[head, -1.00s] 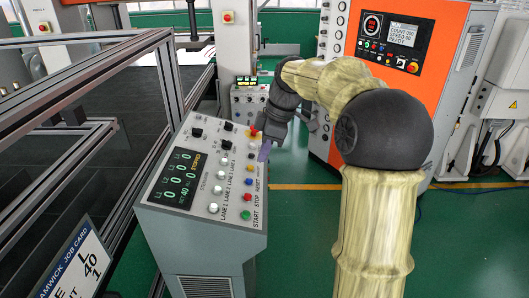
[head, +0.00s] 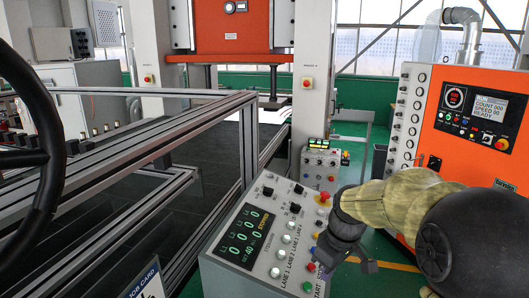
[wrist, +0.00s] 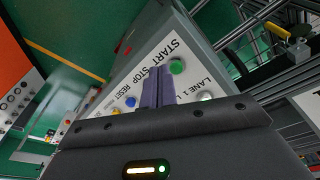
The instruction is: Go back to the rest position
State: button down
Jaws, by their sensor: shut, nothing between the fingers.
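My gripper (head: 316,252) is at the right edge of the sloped control panel (head: 225,275), near the stop and start end, in the head view. In the wrist view its two purple-grey fingers (wrist: 158,90) are together with nothing between them. They overlap the panel between the green START button (wrist: 177,66) and the blue button (wrist: 130,102). The red stop button (head: 311,267) shows beside the gripper in the head view; it does not show in the wrist view. I cannot tell whether the fingers touch the panel.
A metal frame rail (head: 190,130) runs along the left of the panel. An orange machine (head: 475,150) stands at the right. A smaller button box (head: 320,165) stands behind the panel. Green floor (head: 365,275) shows between the panel and the orange machine.

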jog(key=s+f+m+t+h, duration=0.1)
jog(key=s+f+m, duration=0.75)
jog(key=s, duration=0.55)
jog(key=s+b+x, duration=0.1)
jog(key=b+x, duration=0.5)
jog(key=shift+a+f, duration=0.2)
jog(key=shift+f, duration=0.05)
jog(key=shift+w+n, duration=0.1)
jog(key=shift+n, duration=0.15)
jog(key=shift+w, duration=0.15)
